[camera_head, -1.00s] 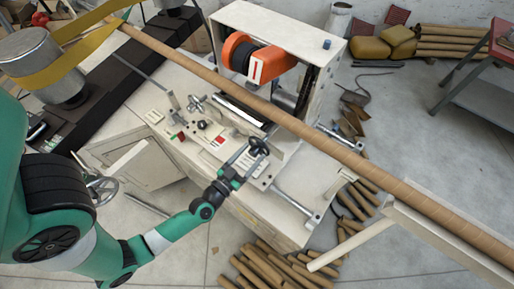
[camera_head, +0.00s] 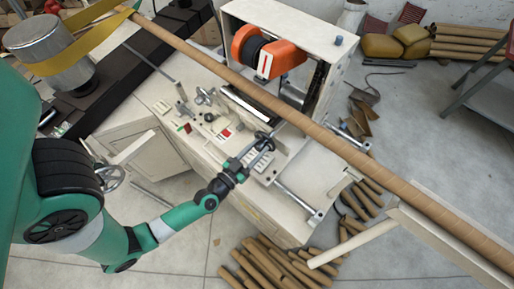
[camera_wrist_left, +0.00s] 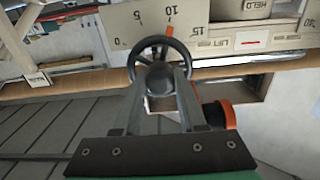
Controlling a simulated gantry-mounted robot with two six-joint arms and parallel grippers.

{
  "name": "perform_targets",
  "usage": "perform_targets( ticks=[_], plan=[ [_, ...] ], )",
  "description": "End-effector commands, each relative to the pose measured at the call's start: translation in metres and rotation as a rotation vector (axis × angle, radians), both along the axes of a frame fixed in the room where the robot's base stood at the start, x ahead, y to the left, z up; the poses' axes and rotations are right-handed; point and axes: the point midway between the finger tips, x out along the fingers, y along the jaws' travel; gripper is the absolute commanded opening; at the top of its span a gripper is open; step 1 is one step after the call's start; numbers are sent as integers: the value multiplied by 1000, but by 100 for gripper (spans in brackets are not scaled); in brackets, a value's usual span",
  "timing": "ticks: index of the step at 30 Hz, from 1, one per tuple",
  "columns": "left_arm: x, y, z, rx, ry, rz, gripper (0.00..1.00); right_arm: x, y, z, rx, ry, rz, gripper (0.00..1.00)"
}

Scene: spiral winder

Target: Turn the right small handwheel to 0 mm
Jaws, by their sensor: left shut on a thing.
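The right small handwheel (camera_head: 263,141) is a dark spoked wheel on the machine's cream panel. In the left wrist view the handwheel (camera_wrist_left: 161,48) stands before a scale plate (camera_wrist_left: 125,22) marked 0, 5, 10 and 15 around it. A red mark (camera_wrist_left: 169,31) shows just below the 10. My left gripper (camera_head: 254,149) is at the handwheel. In the left wrist view its fingers (camera_wrist_left: 159,78) are shut on the wheel's middle, partly hiding the hub and lower rim. My right gripper is not in view.
Another small handwheel (camera_head: 204,97) sits farther left on the panel, near buttons. A long cardboard tube (camera_head: 330,130) crosses above the machine. An orange winding head (camera_head: 285,55) stands behind. Loose tubes (camera_head: 275,262) lie on the floor in front.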

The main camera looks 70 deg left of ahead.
Motion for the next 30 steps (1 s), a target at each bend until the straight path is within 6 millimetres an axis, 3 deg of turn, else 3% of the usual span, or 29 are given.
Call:
perform_targets(
  ticks=[11,30],
  plan=[
    [0,0,0,-135,-81,0,0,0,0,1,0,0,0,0],
    [-1,1,-1,-638,-385,0,0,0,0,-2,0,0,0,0]
  ],
)
